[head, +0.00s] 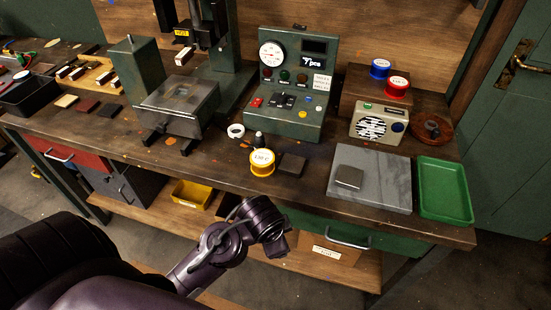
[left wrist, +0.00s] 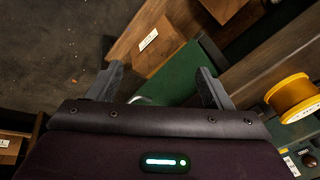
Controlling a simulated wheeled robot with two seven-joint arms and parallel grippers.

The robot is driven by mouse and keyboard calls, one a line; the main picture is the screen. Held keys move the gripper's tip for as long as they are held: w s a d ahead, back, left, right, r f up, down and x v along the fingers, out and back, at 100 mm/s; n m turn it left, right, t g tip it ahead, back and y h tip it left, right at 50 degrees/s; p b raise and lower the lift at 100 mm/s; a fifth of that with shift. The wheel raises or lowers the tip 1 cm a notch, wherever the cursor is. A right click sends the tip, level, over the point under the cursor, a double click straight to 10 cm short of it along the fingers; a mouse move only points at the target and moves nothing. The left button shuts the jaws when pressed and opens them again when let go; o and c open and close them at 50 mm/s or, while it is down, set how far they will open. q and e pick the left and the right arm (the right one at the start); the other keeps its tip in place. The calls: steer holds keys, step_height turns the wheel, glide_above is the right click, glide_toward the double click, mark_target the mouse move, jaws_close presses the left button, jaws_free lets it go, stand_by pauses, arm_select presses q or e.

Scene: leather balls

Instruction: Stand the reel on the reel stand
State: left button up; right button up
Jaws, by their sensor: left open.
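The yellow reel (head: 262,162) with a white labelled top stands on the workbench near its front edge. It also shows at the right edge of the left wrist view (left wrist: 293,97). A brown wooden box (head: 376,90) at the back right carries a blue reel (head: 380,68) and a red reel (head: 397,86); it may be the reel stand, but I cannot tell for sure. My left gripper (left wrist: 158,84) is open and empty, in front of the bench near the green drawer. In the head view it (head: 278,246) is below and apart from the yellow reel. My right gripper is out of view.
A dark block (head: 292,165) lies right beside the yellow reel, and a white ring (head: 236,131) lies behind it. A green control box (head: 296,90), a cream radio (head: 377,124), a grey slab (head: 370,180) and a green tray (head: 445,190) take up the bench around it.

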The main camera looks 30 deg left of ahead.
arm_select(q)
steer(key=w+a+r+m+y, duration=0.1)
steer(key=w+m, duration=0.1)
steer(key=m, duration=0.1)
steer(key=w+a+r+m, duration=0.1)
steer(key=w+r+m, duration=0.1)
steer(key=w+m, duration=0.1)
steer(key=w+a+r+m+t+y, duration=0.1)
steer(key=w+a+m, duration=0.1)
steer(key=m, duration=0.3)
steer(key=shift+w+r+y, duration=0.2)
steer(key=shift+w+y, duration=0.05)
steer(key=shift+y, duration=0.05)
steer(key=m+t+y, duration=0.1)
steer(key=m+y, duration=0.2)
steer(key=m, duration=0.5)
glide_toward(263, 158)
steer(key=x, duration=0.3)
steer(key=shift+w+a+f, duration=0.1)
steer(key=shift+f, duration=0.1)
steer(key=shift+w+a+f, duration=0.15)
steer(key=shift+a, duration=0.1)
steer(key=b+x, duration=0.1)
steer(key=x, duration=0.6)
steer(key=shift+f, duration=0.15)
steer(key=c, duration=0.9)
